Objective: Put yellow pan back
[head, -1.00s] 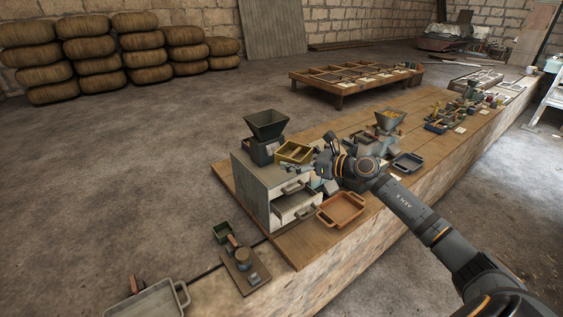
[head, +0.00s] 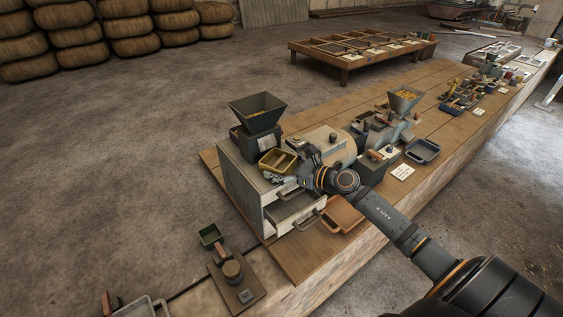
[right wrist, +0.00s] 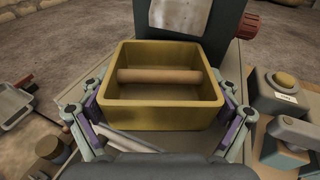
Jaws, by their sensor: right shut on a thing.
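The yellow pan (head: 278,161) is an open rectangular box at the top of the grey cabinet (head: 238,180), in front of the dark hopper machine (head: 257,112). In the right wrist view the yellow pan (right wrist: 165,118) looks level, with a brown rod across its inside. My right gripper (right wrist: 165,105) has a finger on each side of the pan and is shut on it. In the head view my right gripper (head: 288,176) comes in from the right. I cannot tell whether the pan touches the cabinet top. My left gripper is not in view.
The cabinet's front drawers (head: 295,208) stand partly open, below my gripper. An orange tray (head: 343,215) lies partly behind my arm. A machine with a grey hopper (head: 404,101) and a dark blue tray (head: 423,151) stand to the right. A small green box (head: 210,235) is at the front left.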

